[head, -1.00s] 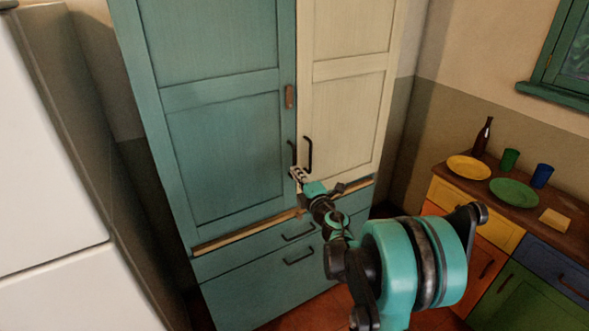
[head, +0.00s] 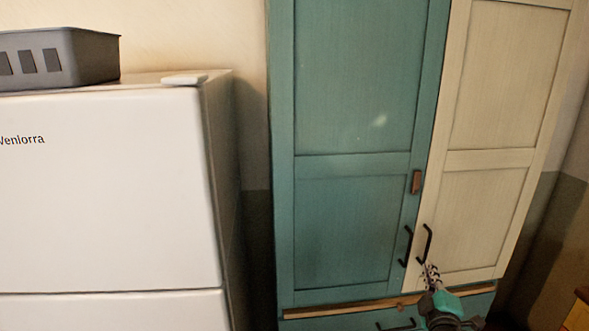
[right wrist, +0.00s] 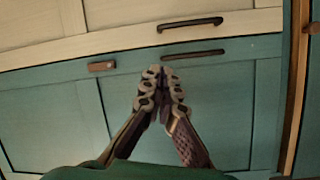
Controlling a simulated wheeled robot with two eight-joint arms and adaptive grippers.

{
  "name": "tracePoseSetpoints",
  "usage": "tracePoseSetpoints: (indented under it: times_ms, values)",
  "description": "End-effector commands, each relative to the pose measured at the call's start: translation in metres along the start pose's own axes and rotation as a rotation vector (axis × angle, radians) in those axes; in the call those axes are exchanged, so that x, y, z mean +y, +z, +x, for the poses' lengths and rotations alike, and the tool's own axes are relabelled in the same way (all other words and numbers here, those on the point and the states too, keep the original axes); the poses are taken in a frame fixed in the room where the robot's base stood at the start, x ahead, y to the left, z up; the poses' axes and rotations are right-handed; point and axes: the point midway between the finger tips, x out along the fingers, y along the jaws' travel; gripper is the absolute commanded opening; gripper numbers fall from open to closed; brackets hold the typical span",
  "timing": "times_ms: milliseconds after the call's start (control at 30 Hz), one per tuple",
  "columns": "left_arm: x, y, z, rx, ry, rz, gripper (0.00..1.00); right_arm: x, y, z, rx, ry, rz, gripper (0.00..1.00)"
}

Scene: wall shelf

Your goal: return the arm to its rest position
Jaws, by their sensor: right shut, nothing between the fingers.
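My right gripper (head: 430,272) shows low in the head view, just below the black handle (head: 425,244) of the cream door. Its fingers are shut together with nothing between them. In the right wrist view the closed fingertips (right wrist: 162,82) point at the cupboard, short of the two black handles in the picture; I cannot tell the exact gap. Most of the right arm is cut off by the head view's bottom edge. My left gripper is not in view.
A tall cupboard has a teal door (head: 350,90) and a cream door (head: 500,90), both looking shut. A drawer handle (head: 396,324) sits below them. A white fridge (head: 110,200) with a grey basket (head: 85,58) on top stands at the left.

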Motion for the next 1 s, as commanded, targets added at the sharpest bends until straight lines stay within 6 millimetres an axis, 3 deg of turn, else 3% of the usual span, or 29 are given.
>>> tracePoseSetpoints:
  times_ms: [67,167,267,433,600,733,1000]
  values:
    - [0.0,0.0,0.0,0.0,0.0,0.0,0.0,0.006,-0.004,-0.022,-0.096,-0.021,0.169,0.0]
    - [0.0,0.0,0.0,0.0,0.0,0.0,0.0,-0.006,-0.003,-0.055,-0.228,-0.093,0.382,0.0]
    - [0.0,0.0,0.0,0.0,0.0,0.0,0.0,-0.036,-0.008,-0.097,-0.36,-0.216,0.579,0.0]
    - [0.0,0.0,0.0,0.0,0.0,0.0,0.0,-0.104,-0.033,-0.186,-0.555,-0.502,0.836,0.0]
    - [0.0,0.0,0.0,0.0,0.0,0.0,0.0,-0.144,-0.057,-0.251,-0.663,-0.719,0.95,0.0]
    - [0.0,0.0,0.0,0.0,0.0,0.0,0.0,-0.154,-0.066,-0.272,-0.693,-0.789,0.979,0.0]
    - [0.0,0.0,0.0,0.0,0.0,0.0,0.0,-0.155,-0.066,-0.273,-0.695,-0.793,0.98,0.0]
